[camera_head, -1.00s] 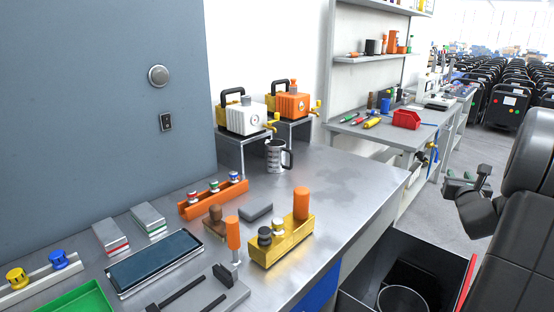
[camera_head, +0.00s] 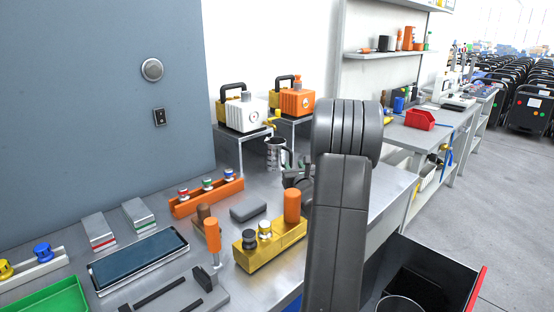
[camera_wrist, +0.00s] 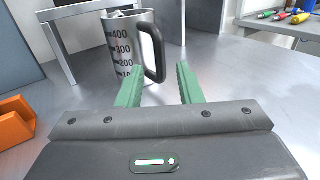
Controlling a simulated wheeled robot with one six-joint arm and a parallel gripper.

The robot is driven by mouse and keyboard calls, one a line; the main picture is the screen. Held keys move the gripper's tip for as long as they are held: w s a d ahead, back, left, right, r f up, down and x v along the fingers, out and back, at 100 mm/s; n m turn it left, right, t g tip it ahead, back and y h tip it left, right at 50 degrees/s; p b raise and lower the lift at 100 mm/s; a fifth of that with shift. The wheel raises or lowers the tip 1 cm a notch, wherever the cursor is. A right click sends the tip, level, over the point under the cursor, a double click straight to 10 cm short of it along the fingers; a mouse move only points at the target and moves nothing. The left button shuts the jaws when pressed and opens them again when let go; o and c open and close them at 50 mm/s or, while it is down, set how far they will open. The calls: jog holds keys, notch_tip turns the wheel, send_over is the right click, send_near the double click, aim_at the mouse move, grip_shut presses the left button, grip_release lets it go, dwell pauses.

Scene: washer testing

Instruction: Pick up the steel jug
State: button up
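The steel jug (camera_head: 272,153) stands upright on the metal bench, in front of the small stands. In the wrist view the jug (camera_wrist: 122,55) shows black volume marks and a black handle (camera_wrist: 154,50) on its right side. My gripper (camera_wrist: 157,82) is open, its two green fingers spread apart and pointing at the jug's handle side. The fingers are short of the jug, with nothing visible between them but bench and handle beyond. In the head view my gripper (camera_head: 294,172) is partly hidden behind my arm, just right of the jug.
Two stands carry a white machine (camera_head: 242,113) and an orange machine (camera_head: 297,101) behind the jug. An orange rack (camera_head: 207,198) lies to its left front; a grey block (camera_head: 248,206) and a yellow holder (camera_head: 270,247) are nearer. Bench right of the jug is largely clear.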

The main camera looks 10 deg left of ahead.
aim_at(291, 160)
jog(key=x, duration=0.5)
jog(key=shift+w+a+p, duration=0.1)
jog(key=shift+w+p, duration=0.15)
jog(key=shift+p, duration=0.05)
grip_shut()
